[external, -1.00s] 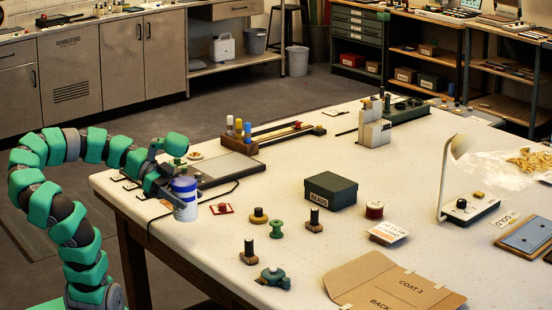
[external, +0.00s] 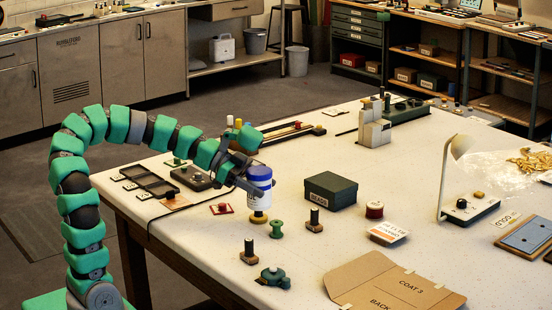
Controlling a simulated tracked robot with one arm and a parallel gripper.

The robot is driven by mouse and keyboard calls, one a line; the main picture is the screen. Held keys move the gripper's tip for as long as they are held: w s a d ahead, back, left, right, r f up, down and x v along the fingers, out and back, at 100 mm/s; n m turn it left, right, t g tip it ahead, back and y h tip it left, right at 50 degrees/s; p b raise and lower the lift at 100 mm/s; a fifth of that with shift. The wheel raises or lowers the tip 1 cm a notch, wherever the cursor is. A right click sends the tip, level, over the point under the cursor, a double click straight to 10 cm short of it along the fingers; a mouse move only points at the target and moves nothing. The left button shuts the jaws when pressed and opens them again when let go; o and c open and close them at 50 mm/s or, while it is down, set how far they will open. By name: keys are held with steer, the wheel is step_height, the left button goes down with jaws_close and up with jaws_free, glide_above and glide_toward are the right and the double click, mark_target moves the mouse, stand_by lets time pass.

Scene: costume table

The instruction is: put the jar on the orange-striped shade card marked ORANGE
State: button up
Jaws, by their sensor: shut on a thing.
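The jar (external: 260,196), white with a blue lid, is upright in my gripper (external: 262,183), which is shut on it. The jar appears held above the table, its base just over a yellow-topped spool (external: 258,218) in the picture; the exact height is unclear. A small orange-tan card (external: 174,202) lies near the left table edge, left of the jar. Its stripes and wording are too small to read, so I cannot confirm it is the ORANGE card. Another card with orange lettering (external: 388,232) lies right of centre.
A dark tray (external: 150,181) lies at left. A cardboard pattern (external: 392,285) covers the front.

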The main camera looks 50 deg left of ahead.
steer(key=w+d+p, duration=0.1)
steer(key=w+d, duration=0.5)
steer(key=d, duration=0.3)
steer(key=p, duration=0.2)
glide_above(389, 232)
steer(key=shift+s+a+f, duration=0.15)
steer(key=shift+f, duration=0.7)
steer(key=shift+w+f+b, duration=0.2)
steer(key=shift+f+b, duration=0.2)
steer(key=shift+f, duration=1.3)
steer(key=shift+f, duration=0.15)
steer(key=o, duration=1.2)
steer(key=shift+c, duration=0.2)
steer(key=shift+r, duration=0.2)
